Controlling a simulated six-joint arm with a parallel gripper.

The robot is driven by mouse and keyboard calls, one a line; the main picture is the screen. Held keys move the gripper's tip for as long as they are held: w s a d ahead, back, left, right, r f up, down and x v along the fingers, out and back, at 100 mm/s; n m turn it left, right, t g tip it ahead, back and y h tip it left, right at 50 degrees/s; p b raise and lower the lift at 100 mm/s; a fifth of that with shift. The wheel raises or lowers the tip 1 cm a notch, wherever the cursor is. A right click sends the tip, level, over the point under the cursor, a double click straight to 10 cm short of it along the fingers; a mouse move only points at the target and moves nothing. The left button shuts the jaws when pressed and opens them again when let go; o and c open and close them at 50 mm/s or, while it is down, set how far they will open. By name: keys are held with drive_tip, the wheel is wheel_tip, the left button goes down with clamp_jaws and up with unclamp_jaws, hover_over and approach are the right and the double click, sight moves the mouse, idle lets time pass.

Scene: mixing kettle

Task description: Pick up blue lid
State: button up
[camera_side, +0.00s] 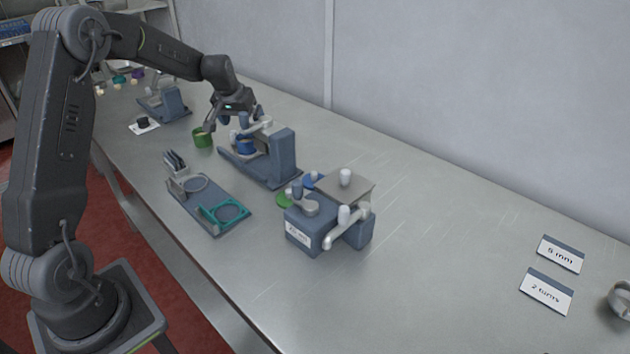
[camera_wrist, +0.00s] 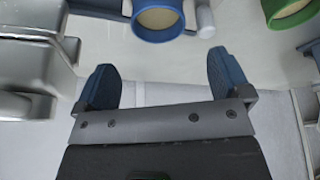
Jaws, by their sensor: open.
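A small blue disc, which looks like the blue lid (camera_side: 309,180), lies on the table behind the blue-grey box; it is partly hidden. A green disc (camera_side: 283,200) lies to its left. My gripper (camera_side: 232,118) is open and empty, above the press-like stand, well to the left of and behind the blue disc. In the wrist view my gripper (camera_wrist: 160,62) shows two spread blue fingers with nothing between them. A blue-rimmed cup (camera_wrist: 158,18) sits just beyond the fingertips; it shows in the side view as the blue cup (camera_side: 245,147) on the stand.
The blue-grey stand (camera_side: 283,155) is right below my gripper. A green cup (camera_side: 201,138) stands left of it. The blue-grey box (camera_side: 305,232) with white knobs stands closer to the camera. A holder (camera_side: 208,200) with rings lies at the front. The table's right side is mostly clear.

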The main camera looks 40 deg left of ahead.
drive_tip(key=shift+c, duration=0.4)
drive_tip(key=shift+c, duration=0.9)
drive_tip(key=shift+r, duration=0.1)
wheel_tip(320, 180, up, 8)
drive_tip(key=n+g+y, duration=0.1)
drive_tip(key=n+g, duration=0.4)
drive_tip(key=n, duration=1.2)
hover_over(315, 173)
drive_tip(key=f, duration=0.7)
drive_tip(key=d+f, duration=0.1)
drive_tip(key=f, duration=0.3)
drive_tip(key=shift+w+f, duration=0.1)
drive_tip(key=shift+f, duration=0.2)
drive_tip(key=shift+w+x, duration=0.2)
drive_tip(key=shift+x, duration=2.95)
drive_tip(key=shift+s+d, duration=0.15)
